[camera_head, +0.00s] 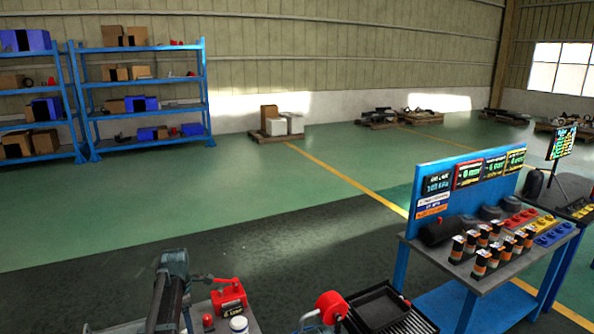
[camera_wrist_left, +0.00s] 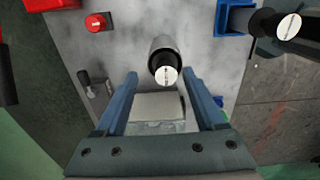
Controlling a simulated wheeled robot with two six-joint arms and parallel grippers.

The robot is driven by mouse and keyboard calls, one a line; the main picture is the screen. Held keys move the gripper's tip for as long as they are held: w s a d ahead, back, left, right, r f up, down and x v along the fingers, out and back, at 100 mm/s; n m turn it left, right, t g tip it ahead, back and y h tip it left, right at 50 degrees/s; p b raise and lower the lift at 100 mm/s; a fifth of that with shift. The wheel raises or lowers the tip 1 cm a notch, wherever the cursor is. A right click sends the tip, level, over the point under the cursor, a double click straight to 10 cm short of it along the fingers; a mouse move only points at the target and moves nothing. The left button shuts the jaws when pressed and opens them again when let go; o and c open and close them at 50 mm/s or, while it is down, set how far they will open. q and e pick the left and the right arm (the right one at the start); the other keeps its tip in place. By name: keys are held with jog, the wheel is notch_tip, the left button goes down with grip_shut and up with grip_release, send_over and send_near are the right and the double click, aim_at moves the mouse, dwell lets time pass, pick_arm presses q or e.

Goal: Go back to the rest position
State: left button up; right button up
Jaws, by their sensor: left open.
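My left gripper (camera_wrist_left: 160,78) shows in the left wrist view with its two blue fingers spread apart. A dark cylinder with a white round end (camera_wrist_left: 166,75) appears ahead of the gap between the fingertips. I cannot tell how far it is from them. A pale grey block (camera_wrist_left: 157,107) shows between the fingers, lower in the picture. Neither finger visibly grips anything.
A grey worktop (camera_wrist_left: 120,55) lies below the left gripper, with a red button (camera_wrist_left: 97,21) and a blue-based dark cylinder (camera_wrist_left: 285,25). In the head view, a red box (camera_head: 228,297) stands at the bottom, and a blue-backed bench (camera_head: 425,245) at right. Green floor (camera_head: 230,185) is open beyond.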

pick_arm(q)
jog(key=shift+s+d+r+m, duration=0.15)
jog(key=shift+s+d, duration=0.1)
jog(key=shift+s, duration=0.25)
jog(key=shift+s+d+m, duration=0.15)
jog(key=shift+s+d, duration=0.1)
jog(key=shift+s, duration=0.2)
jog(key=s+d+m+y, duration=0.1)
jog(key=s+d+m, duration=2.3)
jog(key=d+m, duration=0.2)
jog(key=shift+s+f+m+b, duration=0.3)
jog(key=shift+f+b, duration=0.1)
jog(key=shift+f, duration=0.05)
